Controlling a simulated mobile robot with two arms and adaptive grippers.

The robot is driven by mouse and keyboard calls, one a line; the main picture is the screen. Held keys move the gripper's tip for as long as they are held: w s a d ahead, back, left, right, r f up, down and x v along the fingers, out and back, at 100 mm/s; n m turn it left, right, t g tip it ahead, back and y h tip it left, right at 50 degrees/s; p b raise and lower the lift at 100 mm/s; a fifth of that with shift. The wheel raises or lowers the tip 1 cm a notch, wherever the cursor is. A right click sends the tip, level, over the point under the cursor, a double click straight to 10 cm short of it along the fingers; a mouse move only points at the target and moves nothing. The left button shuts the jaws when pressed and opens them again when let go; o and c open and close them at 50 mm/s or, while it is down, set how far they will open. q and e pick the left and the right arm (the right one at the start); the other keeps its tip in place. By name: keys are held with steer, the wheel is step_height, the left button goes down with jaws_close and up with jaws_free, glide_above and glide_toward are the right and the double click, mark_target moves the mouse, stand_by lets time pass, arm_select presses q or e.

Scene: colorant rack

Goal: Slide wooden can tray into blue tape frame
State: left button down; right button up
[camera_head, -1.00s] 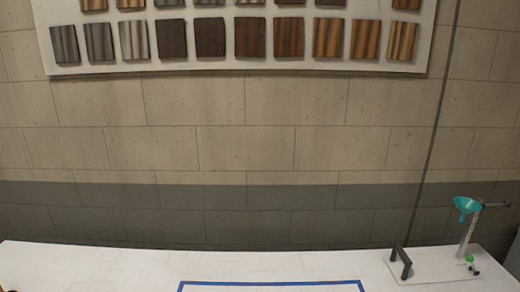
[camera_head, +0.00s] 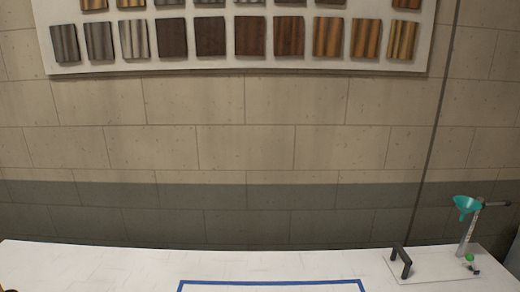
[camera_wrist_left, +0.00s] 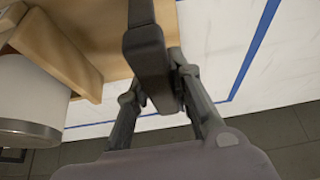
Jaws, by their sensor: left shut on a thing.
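My left gripper (camera_wrist_left: 148,55) shows in the left wrist view, with its dark fingers shut on the wooden can tray (camera_wrist_left: 98,30). The fingers hide the exact place of the grip. The tray is pale brown wood with a raised end piece. A white can (camera_wrist_left: 28,98) with a metal rim is at its left side. The blue tape frame (camera_wrist_left: 248,62) runs to the right of the gripper on the white table. In the head view only the far part of the frame (camera_head: 272,282) shows, at the bottom edge. My right gripper is in neither view.
The white table (camera_head: 100,268) is bare around the visible tape. A plate with a black handle (camera_head: 402,262) and a stand with a teal funnel (camera_head: 466,207) are at the right. A tiled wall with a board of wood samples (camera_head: 240,68) stands behind. Dark floor (camera_wrist_left: 285,135) lies beyond the table edge.

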arm_select(q)
steer(key=shift+w+b, duration=1.1)
steer(key=shift+w, duration=2.55)
steer(key=shift+w, duration=0.1)
steer(key=shift+w+b, duration=1.8)
steer(key=shift+w, duration=1.25)
steer(key=shift+r, duration=0.1)
steer(key=c, duration=1.3)
jaws_free()
steer(key=shift+c, duration=0.2)
